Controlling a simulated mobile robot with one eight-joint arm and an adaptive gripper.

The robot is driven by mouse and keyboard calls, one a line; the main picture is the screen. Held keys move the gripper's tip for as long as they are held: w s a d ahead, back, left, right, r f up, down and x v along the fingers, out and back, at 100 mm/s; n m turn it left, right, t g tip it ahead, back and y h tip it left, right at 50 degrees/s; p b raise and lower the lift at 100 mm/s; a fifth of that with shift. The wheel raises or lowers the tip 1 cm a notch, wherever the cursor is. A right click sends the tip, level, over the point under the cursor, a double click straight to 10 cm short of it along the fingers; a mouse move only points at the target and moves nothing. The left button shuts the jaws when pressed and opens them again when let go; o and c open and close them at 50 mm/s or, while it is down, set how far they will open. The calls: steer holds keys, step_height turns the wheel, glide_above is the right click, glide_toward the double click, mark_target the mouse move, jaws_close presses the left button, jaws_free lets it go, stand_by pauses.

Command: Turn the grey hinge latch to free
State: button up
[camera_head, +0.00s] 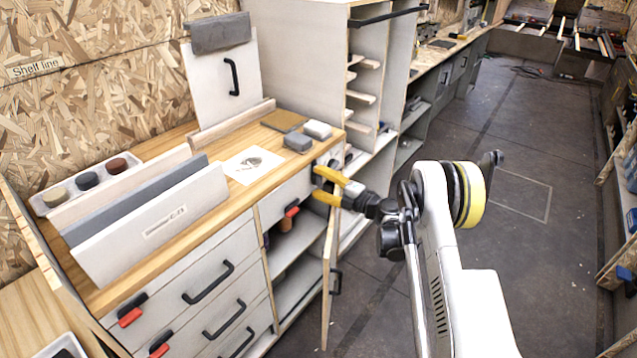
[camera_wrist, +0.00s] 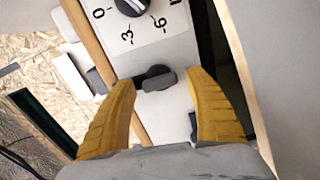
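The grey hinge latch (camera_wrist: 157,78) shows in the wrist view as a dark grey lever on a black round pivot. It is mounted on a pale panel below a numbered dial, and the lever lies roughly across the picture. My gripper (camera_wrist: 163,77) is open, with one yellow finger on each side of the latch and gaps visible beside it. I cannot tell whether the fingertips reach its depth. In the head view my gripper (camera_head: 319,184) is at the end face of the wooden-topped cabinet; the latch cannot be made out there.
The numbered dial (camera_wrist: 131,4) is close above the latch. An open cabinet door (camera_head: 329,280) stands below my gripper. Red-tipped latches, such as one (camera_head: 292,212), sit on the cabinet front. Grey blocks (camera_head: 297,143) lie on the worktop (camera_head: 235,195).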

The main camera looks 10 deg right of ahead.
steer(key=v, duration=1.2)
steer(key=shift+r, duration=0.1)
